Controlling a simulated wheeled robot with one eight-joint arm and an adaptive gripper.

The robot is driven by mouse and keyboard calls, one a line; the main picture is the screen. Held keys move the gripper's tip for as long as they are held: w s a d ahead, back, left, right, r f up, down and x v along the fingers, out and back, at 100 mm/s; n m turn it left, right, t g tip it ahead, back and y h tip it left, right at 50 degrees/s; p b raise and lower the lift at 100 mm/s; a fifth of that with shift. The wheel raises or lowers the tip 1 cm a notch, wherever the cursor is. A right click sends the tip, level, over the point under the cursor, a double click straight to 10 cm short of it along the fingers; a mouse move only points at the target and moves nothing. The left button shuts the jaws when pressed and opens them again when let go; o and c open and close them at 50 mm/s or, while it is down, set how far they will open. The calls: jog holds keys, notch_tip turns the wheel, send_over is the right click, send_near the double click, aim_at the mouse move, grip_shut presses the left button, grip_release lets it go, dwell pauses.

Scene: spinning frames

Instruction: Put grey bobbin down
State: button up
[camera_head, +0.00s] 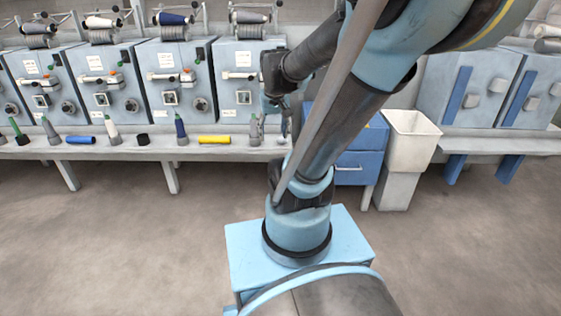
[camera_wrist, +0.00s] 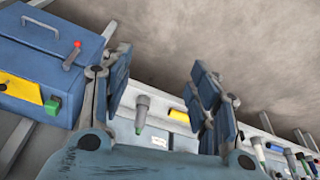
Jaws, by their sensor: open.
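The grey bobbin (camera_head: 256,130) stands upright on the long shelf in front of the fourth machine from the left in the head view. In the wrist view the grey bobbin (camera_wrist: 142,112) shows in the gap between my fingers, nearer the left one, with a green tip. My gripper (camera_wrist: 160,82) is open, its two dark blue fingers spread wide with clear space on both sides of the bobbin. In the head view my gripper (camera_head: 284,122) hangs just right of the bobbin, partly blurred into the arm.
A yellow bobbin (camera_head: 214,140) lies left of the grey one, with a blue bobbin (camera_head: 181,128) standing beyond it. Several other bobbins line the shelf (camera_head: 230,154) farther left. A blue drawer cabinet (camera_head: 356,168) and a white bin (camera_head: 411,130) stand to the right.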

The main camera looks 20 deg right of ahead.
jog(key=s+f+g, duration=0.1)
jog(key=s+f, duration=0.4)
jog(key=s, duration=0.6)
jog(key=shift+s, duration=0.4)
jog(key=shift+w+f, duration=0.2)
jog(key=shift+w, duration=0.2)
